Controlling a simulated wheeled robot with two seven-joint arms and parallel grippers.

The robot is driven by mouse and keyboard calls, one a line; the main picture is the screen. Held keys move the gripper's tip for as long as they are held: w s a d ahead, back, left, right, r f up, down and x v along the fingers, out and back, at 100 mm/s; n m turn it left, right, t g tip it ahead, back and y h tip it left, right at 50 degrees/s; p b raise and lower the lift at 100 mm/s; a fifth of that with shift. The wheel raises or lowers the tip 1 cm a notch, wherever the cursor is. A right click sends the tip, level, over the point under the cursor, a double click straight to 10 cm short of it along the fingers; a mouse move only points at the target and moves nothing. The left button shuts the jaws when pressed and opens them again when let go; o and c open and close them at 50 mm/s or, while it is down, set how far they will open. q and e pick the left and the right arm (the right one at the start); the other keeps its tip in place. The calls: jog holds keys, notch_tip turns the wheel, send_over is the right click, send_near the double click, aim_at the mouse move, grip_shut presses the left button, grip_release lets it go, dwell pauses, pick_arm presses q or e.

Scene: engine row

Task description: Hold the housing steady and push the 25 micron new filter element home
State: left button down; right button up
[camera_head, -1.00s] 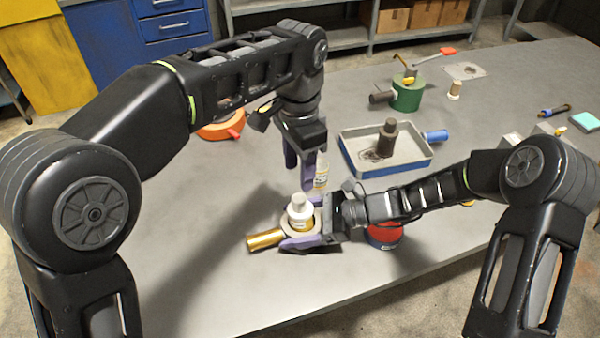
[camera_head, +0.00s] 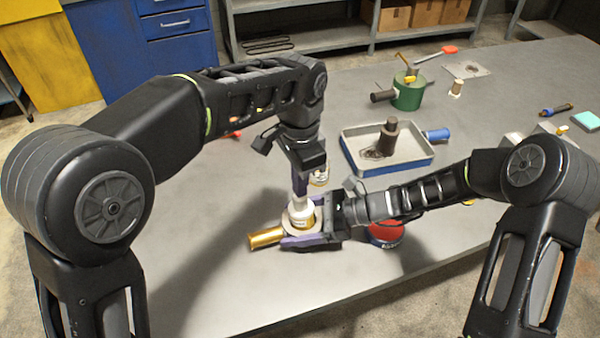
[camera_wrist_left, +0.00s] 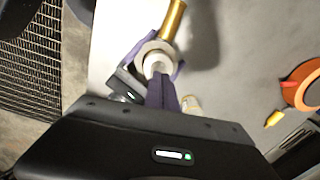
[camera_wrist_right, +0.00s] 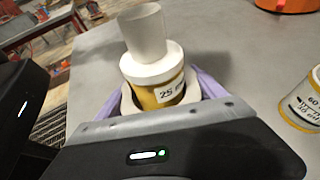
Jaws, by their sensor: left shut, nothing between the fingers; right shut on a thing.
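The 25 micron filter element (camera_wrist_right: 158,85), yellow with a white top and a "25" label, stands upright in the round housing (camera_wrist_right: 128,103) in the right wrist view. In the head view the element's white top (camera_head: 300,212) shows above the housing, whose gold side handle (camera_head: 266,238) points left. My right gripper (camera_head: 303,241) is shut around the housing from the right. My left gripper (camera_head: 300,190) is shut and empty, pointing down just over the element's top. In the left wrist view its fingers (camera_wrist_left: 163,95) reach the top; whether they touch is unclear.
A second labelled element (camera_wrist_right: 302,100) stands close behind, marked 60. A red and blue round part (camera_head: 386,234) sits under my right forearm. A blue-edged tray (camera_head: 372,169) holds a dark part, with a green housing (camera_head: 408,95) beyond. The front left table is clear.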

pick_arm(q)
jog(key=shift+f, duration=0.3)
jog(key=shift+a+f, duration=0.1)
jog(key=shift+f, duration=1)
jog(key=shift+r, duration=1.6)
jog(key=shift+r, duration=0.1)
notch_tip(320, 180, up, 3)
jog(key=shift+s+r, duration=0.15)
jog(key=shift+r, duration=0.05)
send_over(302, 214)
jog(key=w, duration=0.2)
jog(key=shift+a+f, duration=0.15)
jog(key=shift+f, duration=2.9)
